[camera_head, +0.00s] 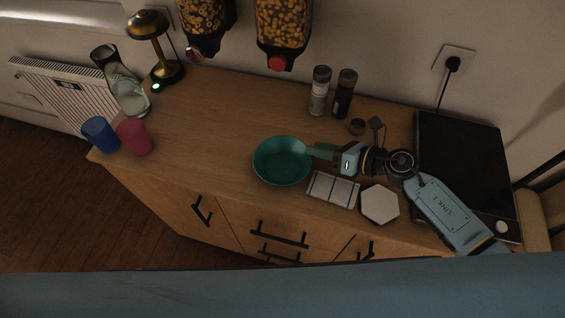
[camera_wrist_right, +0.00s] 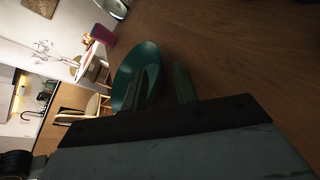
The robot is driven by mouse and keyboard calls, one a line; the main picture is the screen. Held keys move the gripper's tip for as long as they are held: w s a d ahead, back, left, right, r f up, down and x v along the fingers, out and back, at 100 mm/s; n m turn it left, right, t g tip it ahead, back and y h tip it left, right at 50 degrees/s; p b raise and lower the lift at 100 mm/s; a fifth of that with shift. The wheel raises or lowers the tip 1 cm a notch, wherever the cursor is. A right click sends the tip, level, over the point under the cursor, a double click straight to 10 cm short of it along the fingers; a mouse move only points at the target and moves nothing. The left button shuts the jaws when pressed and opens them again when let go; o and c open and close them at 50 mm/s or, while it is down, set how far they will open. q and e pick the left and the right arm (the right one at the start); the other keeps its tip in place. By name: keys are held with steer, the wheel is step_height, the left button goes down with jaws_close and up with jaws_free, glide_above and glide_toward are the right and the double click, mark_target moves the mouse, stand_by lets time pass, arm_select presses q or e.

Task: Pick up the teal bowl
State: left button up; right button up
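The teal bowl (camera_head: 281,166) sits upright on the wooden counter, near its front edge. It also shows in the right wrist view (camera_wrist_right: 148,62). My right gripper (camera_head: 318,150) reaches in from the right, at the bowl's right rim. In the right wrist view, the fingers of this gripper (camera_wrist_right: 160,82) stand apart. One finger overlaps the bowl's inside and the other is outside the rim, with a visible gap to it. The rim lies between them. My left gripper is out of view.
A striped cloth or tray (camera_head: 332,189) and a white hexagonal piece (camera_head: 379,204) lie right of the bowl. Two shakers (camera_head: 319,91) stand behind. Blue (camera_head: 101,134) and pink (camera_head: 134,136) cups are at the left. Counter left of the bowl is clear. A black cooktop (camera_head: 462,165) is at right.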

mark_target(282, 164)
steer(key=x, duration=0.5)
steer(key=shift+a+r, duration=0.15)
steer(key=shift+r, duration=0.05)
steer(key=shift+s, duration=0.1)
jaws_close()
